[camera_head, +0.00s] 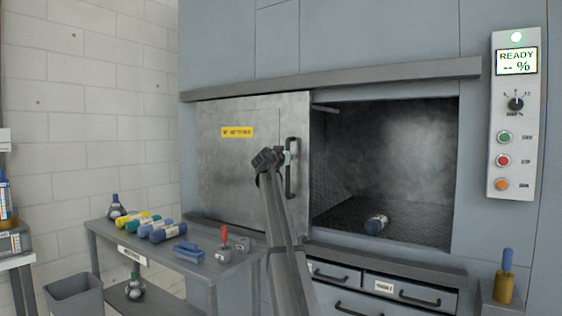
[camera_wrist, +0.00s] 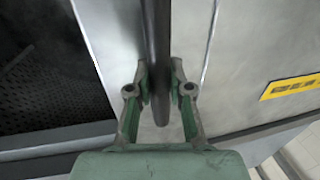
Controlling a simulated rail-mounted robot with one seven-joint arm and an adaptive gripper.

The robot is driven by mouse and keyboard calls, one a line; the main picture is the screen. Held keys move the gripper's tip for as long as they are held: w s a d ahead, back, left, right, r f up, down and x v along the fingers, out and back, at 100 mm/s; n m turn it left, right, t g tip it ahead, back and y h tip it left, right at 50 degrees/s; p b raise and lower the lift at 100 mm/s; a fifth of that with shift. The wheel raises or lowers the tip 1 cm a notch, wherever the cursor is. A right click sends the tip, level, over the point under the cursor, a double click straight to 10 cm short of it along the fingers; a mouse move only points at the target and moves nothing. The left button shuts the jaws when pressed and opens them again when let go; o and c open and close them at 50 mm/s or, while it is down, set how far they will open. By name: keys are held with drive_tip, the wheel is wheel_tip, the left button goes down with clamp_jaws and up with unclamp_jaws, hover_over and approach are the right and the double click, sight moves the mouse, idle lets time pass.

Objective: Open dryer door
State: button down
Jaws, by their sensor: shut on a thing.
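The dryer door (camera_head: 250,165) is a grey metal sliding panel with a yellow label (camera_head: 237,132). It covers the left part of the opening, and the dark chamber (camera_head: 385,165) shows open on the right. A black vertical bar handle (camera_head: 293,185) stands near the door's right edge. My gripper (camera_head: 285,158) is at the upper part of the handle. In the wrist view, the green fingers of my gripper (camera_wrist: 161,88) are shut around the dark handle bar (camera_wrist: 157,40). The yellow label (camera_wrist: 292,87) also shows there at the right.
A side table (camera_head: 215,270) at left carries several coloured rolls (camera_head: 160,230), a blue tool (camera_head: 188,252) and a red-handled item (camera_head: 224,243). A control panel (camera_head: 514,115) reads READY. Drawers (camera_head: 410,293) sit below the opening.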

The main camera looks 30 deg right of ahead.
drive_tip(key=c, duration=1.1)
unclamp_jaws()
drive_tip(key=shift+d, duration=0.15)
drive_tip(key=shift+o, duration=0.2)
drive_tip(key=v, duration=1.2)
